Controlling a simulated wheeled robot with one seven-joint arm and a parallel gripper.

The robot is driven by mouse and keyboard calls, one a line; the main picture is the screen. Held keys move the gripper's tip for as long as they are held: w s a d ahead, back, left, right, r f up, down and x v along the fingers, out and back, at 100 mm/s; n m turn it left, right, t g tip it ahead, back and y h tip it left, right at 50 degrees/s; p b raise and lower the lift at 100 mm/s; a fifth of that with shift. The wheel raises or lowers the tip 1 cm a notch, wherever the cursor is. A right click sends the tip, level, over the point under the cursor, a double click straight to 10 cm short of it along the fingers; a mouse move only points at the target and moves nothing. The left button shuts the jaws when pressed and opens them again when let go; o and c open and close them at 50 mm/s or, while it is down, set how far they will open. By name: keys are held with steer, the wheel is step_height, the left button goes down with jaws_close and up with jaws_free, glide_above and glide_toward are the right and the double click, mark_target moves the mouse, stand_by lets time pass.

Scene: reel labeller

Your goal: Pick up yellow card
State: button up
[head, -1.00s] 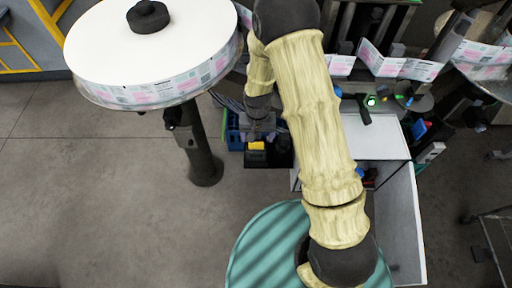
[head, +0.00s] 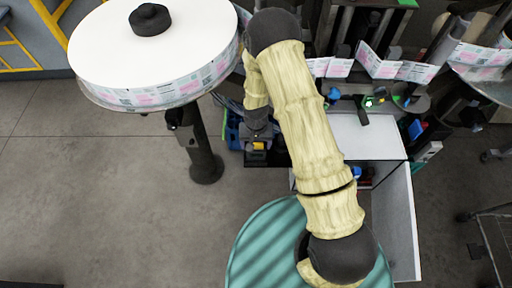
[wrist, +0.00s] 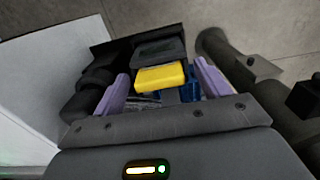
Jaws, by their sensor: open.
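The yellow card (wrist: 160,77) looks like a small thick yellow block in the wrist view. It lies on dark parts of a holder and appears between my two purple fingers. In the head view the yellow card (head: 258,146) shows only partly, just below my wrist. My gripper (wrist: 161,71) is open, with one finger to each side of the card in the picture. I see no contact, and I cannot tell how far the fingers are above it.
A dark tray (head: 262,160) and a blue crate (head: 232,132) surround the card. A large label reel (head: 150,55) on a dark post (head: 203,150) stands to the left. A white cabinet (head: 365,135) stands to the right. The floor at left is clear.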

stand_by(0.3)
steer(key=c, duration=1.2)
steer(key=shift+o, duration=0.2)
steer(key=shift+r, duration=0.1)
step_height(320, 180, up, 10)
steer(key=b, duration=0.3)
step_height(320, 180, up, 7)
steer(key=p, duration=0.5)
stand_by(0.6)
steer(key=shift+w, duration=0.1)
